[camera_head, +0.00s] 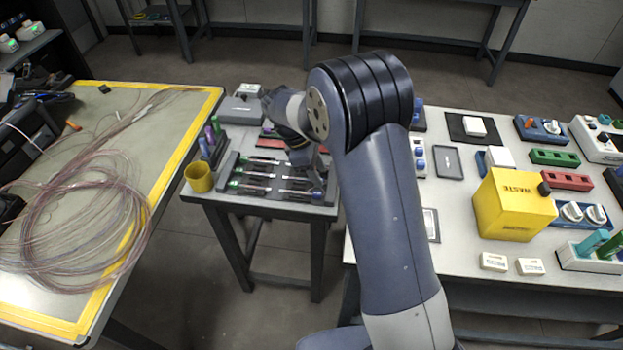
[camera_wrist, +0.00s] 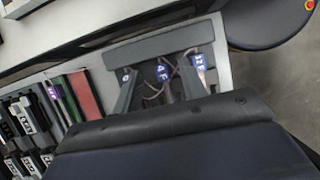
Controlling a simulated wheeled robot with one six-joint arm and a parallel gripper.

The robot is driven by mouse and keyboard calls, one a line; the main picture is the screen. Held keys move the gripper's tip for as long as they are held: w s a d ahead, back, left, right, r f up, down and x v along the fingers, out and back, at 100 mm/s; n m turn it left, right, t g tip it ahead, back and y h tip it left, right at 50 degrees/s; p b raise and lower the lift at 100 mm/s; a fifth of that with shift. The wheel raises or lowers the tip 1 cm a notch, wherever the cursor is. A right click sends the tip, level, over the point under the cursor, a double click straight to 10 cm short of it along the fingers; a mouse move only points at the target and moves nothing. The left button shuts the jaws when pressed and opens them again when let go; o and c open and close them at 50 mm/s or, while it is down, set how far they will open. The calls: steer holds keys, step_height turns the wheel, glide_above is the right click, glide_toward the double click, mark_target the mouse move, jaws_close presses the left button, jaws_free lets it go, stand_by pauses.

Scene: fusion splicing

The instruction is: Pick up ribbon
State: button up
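My gripper (camera_head: 308,172) reaches down over the small middle table, partly hidden by my arm. In the wrist view its two grey fingers (camera_wrist: 162,88) are spread apart. Blue round tags sit by the strands; one middle tag (camera_wrist: 162,72) reads about "4 F", and a right tag (camera_wrist: 197,62) seems to read "12 F". I see no strand clearly gripped. Whether a finger touches one cannot be told.
A dark tool tray (camera_head: 232,182) and a yellow cup (camera_head: 199,177) stand on the small table. A large fibre coil (camera_head: 75,215) lies on the yellow-edged left table. A yellow waste box (camera_head: 513,205) and several devices crowd the right table. Floor shows between tables.

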steer(key=shift+d+f, duration=0.2)
steer(key=shift+f, duration=0.5)
steer(key=shift+c, duration=0.3)
steer(key=c, duration=0.8)
step_height(320, 180, up, 10)
